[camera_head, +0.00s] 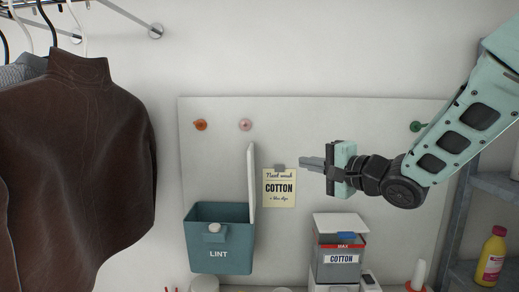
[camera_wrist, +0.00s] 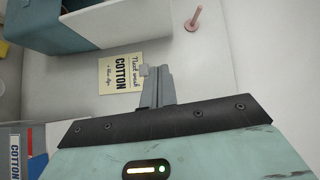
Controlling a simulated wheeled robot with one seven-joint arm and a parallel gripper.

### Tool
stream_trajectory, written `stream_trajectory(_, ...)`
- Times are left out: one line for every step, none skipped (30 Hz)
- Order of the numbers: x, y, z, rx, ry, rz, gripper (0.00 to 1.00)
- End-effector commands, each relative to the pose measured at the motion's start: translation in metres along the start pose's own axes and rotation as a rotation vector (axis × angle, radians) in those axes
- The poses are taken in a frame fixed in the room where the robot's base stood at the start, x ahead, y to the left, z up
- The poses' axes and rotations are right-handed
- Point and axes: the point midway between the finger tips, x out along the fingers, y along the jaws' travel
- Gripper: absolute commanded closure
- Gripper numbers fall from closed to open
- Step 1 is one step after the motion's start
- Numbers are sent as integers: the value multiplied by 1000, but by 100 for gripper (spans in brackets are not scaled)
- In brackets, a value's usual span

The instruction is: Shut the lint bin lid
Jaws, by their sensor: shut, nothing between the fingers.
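The lint bin (camera_head: 219,255) is a teal box labelled LINT, fixed to the white board at lower centre of the head view. Its white lid (camera_head: 251,185) stands upright at the bin's right edge, so the bin is open. The bin (camera_wrist: 55,22) and the pale lid (camera_wrist: 118,22) also show at the upper left of the wrist view. My gripper (camera_head: 303,162) is shut and empty. It points left, to the right of the raised lid and apart from it. Its fingers (camera_wrist: 155,82) show in the wrist view beside the note.
A yellow COTTON note (camera_head: 279,188) hangs between lid and gripper. A grey COTTON box (camera_head: 338,260) stands below my gripper. Pegs (camera_head: 245,125) stick out above. A brown jacket (camera_head: 75,170) hangs left; a shelf with a yellow bottle (camera_head: 491,257) is right.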

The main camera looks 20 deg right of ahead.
Motion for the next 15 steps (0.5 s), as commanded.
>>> stream_trajectory(-1, -4, -3, 20, -3, -16, 100)
stream_trajectory(-1, -5, -4, 28, -6, -22, 100)
stream_trajectory(0, -6, -4, 35, -10, -28, 100)
stream_trajectory(2, -7, -4, 38, -11, -30, 100)
stream_trajectory(4, -7, -4, 40, -12, -31, 100)
stream_trajectory(9, -7, -4, 40, -13, -30, 100)
stream_trajectory(13, -7, -3, 39, -14, -28, 100)
stream_trajectory(17, -8, -3, 40, -13, -29, 100)
stream_trajectory(24, -8, -3, 41, -13, -28, 100)
stream_trajectory(30, -8, -3, 40, -14, -29, 100)
stream_trajectory(36, -9, -3, 41, -14, -29, 100)
stream_trajectory(45, -9, -2, 40, -15, -27, 100)
stream_trajectory(51, -9, -2, 42, -13, -27, 100)
stream_trajectory(57, -10, -2, 40, -14, -28, 100)
stream_trajectory(66, -10, -2, 41, -14, -28, 100)
